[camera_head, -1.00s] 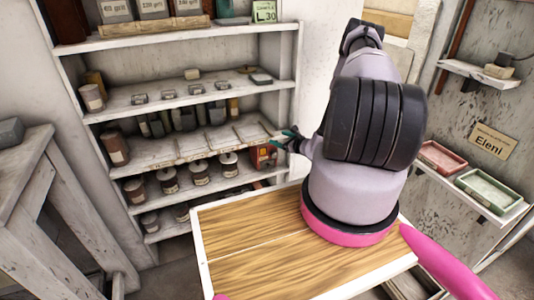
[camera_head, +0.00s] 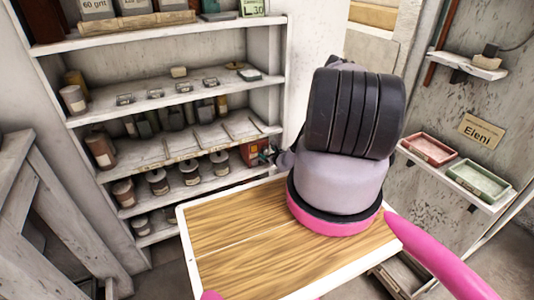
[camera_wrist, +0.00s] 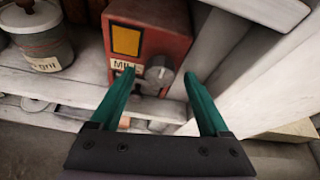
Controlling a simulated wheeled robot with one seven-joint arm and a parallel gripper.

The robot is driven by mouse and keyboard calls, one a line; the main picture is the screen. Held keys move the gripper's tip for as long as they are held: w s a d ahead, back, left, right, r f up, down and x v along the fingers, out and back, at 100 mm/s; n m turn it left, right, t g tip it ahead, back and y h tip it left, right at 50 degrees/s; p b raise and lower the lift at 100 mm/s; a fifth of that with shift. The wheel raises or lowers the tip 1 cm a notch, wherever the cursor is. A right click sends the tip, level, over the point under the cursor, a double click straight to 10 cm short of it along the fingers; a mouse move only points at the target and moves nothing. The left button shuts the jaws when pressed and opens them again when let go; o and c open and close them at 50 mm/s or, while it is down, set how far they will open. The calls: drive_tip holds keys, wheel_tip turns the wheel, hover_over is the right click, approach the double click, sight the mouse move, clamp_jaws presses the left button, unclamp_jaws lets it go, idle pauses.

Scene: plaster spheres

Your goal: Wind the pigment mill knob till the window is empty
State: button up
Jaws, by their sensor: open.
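The pigment mill (camera_wrist: 150,35) is a red box on a shelf, seen in the wrist view. Its window (camera_wrist: 126,41) shows yellow-orange over its whole face. A label starting with "Mi" sits below the window, partly covered by a finger. The grey round knob (camera_wrist: 159,73) is on the mill's lower right front. My gripper (camera_wrist: 158,78) is open, its two green fingers on either side of the knob in the picture; I cannot tell whether they touch it. In the head view the mill (camera_head: 253,150) is partly hidden behind my arm.
A lidded jar (camera_wrist: 40,35) stands left of the mill. A pale upright panel (camera_wrist: 222,55) is close on the right. Shelves (camera_head: 170,100) hold several jars and small items. Red and green trays (camera_head: 478,180) lie on a right-hand shelf.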

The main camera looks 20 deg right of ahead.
drive_tip(key=shift+w+f, duration=0.15)
drive_tip(key=shift+w, duration=0.4)
clamp_jaws()
